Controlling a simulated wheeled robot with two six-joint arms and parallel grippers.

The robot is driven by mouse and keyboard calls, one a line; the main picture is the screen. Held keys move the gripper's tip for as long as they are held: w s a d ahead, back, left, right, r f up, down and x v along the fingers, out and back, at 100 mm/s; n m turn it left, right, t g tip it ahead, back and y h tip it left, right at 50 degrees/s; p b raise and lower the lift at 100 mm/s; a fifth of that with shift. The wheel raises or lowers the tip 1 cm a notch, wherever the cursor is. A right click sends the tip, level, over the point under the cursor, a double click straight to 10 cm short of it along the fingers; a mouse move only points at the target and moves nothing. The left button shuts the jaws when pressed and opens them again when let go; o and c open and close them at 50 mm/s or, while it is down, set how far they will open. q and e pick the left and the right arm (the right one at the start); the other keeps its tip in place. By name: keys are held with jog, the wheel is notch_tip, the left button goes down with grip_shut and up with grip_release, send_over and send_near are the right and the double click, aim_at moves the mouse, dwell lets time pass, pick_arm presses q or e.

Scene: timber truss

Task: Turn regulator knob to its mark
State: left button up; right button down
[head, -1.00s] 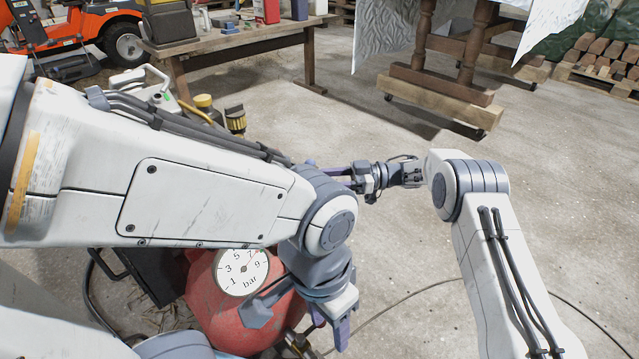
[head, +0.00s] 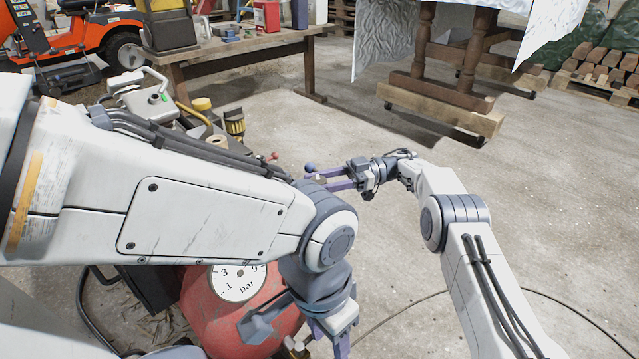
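The red tank (head: 205,312) stands at the bottom, below my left arm. My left gripper (head: 330,342) points down just right of the fitting. Its fingers are apart, but the tips are cut off by the frame. My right gripper (head: 318,179) points left beyond my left arm, its purple fingers apart; a small pale patch shows between them.
A blue ball-topped part (head: 309,168) is beside the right fingers, and a red one (head: 273,156) is farther left. A wooden workbench (head: 240,46) stands behind. A cable (head: 400,318) lies on the floor.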

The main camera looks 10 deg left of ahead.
aim_at(319, 180)
jog(key=shift+c, duration=1.7)
grip_release()
notch_tip(319, 180, up, 5)
jog(key=p, duration=0.3)
jog(key=shift+r, duration=0.1)
jog(key=s+d+r+p, duration=0.4)
jog(key=d+r+p, duration=0.1)
jog(key=d, duration=0.5)
jog(key=shift+d+r+p, duration=0.4)
jog(key=shift+r, duration=0.05)
jog(key=shift+s, duration=0.1)
